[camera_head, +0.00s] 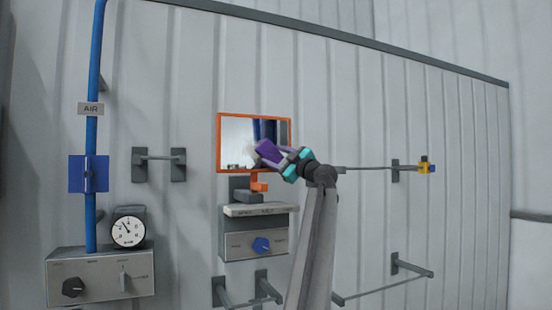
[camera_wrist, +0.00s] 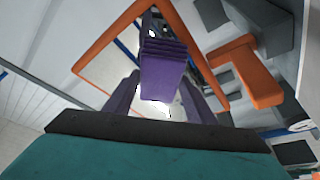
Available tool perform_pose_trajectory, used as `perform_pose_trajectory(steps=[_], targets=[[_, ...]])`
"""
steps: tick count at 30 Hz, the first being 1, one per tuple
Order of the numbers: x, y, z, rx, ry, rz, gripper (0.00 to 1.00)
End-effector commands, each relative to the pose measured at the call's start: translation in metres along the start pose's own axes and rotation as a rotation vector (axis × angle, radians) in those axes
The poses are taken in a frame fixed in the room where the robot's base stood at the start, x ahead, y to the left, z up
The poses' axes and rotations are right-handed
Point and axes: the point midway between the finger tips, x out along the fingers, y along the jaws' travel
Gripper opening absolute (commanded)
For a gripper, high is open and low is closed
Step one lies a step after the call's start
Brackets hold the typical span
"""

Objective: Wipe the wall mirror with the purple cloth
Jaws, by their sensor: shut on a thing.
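The wall mirror (camera_head: 236,136) has an orange frame and hangs on the corrugated wall. In the wrist view its frame (camera_wrist: 110,38) shows beyond my gripper, tilted in the picture. My gripper (camera_head: 279,157) is shut on the purple cloth (camera_head: 266,151), which looks like a folded block. It is in front of the lower right part of the mirror. In the wrist view the cloth (camera_wrist: 163,70) sits between the purple fingers, over the mirror surface. I cannot tell whether the cloth touches the glass. My gripper hides the mirror's lower right corner.
Below the mirror are an orange hook (camera_head: 260,183) and a grey box with a blue knob (camera_head: 261,245). A blue air pipe (camera_head: 92,140), a gauge (camera_head: 128,231) and a control box (camera_head: 100,276) are at left. A rail (camera_head: 370,168) sticks out at right.

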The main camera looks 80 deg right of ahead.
Motion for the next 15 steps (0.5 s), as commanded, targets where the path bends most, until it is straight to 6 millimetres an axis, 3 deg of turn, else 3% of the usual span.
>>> perform_pose_trajectory(steps=[15], targets=[[0.009,-0.022,-0.018,0.001,0.002,0.0,0.32]])
